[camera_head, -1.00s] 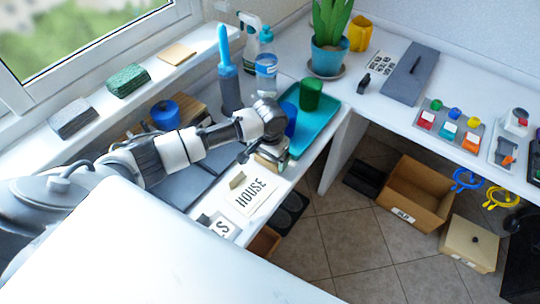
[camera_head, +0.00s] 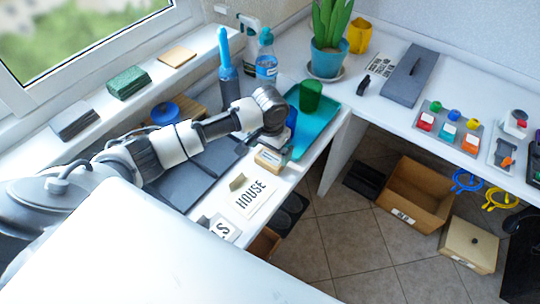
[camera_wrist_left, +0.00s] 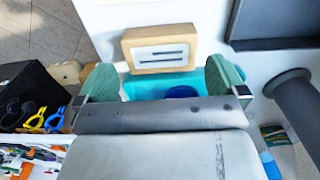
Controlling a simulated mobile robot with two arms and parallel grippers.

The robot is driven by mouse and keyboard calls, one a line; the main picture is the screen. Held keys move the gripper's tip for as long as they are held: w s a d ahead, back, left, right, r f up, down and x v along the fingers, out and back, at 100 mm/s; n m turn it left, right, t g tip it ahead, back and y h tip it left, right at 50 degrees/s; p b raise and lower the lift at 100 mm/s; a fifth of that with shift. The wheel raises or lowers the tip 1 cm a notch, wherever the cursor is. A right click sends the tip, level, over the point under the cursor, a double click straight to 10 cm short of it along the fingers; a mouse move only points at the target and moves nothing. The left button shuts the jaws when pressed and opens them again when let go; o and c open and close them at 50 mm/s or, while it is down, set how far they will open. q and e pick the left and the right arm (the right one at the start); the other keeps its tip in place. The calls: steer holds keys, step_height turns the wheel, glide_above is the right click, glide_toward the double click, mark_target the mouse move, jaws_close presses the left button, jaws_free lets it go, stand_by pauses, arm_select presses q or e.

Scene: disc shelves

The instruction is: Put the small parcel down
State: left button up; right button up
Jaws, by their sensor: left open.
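The small parcel (camera_head: 269,159) is a tan box with a white label. It rests on the white counter beside the near left corner of the teal tray (camera_head: 318,133). In the left wrist view the parcel (camera_wrist_left: 158,48) lies just beyond the fingertips, clear of both green finger pads. My left gripper (camera_wrist_left: 163,76) is open and empty, with a wide gap between its fingers. In the head view the left gripper (camera_head: 277,141) is just behind the parcel, its fingers mostly hidden by the wrist. My right gripper is out of view.
The tray holds a green cup (camera_head: 310,96) and a blue cup (camera_head: 291,117). A HOUSE card (camera_head: 252,196) lies in front of the parcel. A spray bottle, water bottle (camera_head: 266,64) and potted plant (camera_head: 329,50) stand behind. An open cardboard box (camera_head: 413,190) sits on the floor.

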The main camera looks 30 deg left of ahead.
mark_target(270, 158)
arm_select(q)
step_height(270, 158, up, 8)
steer(key=shift+f, duration=0.2)
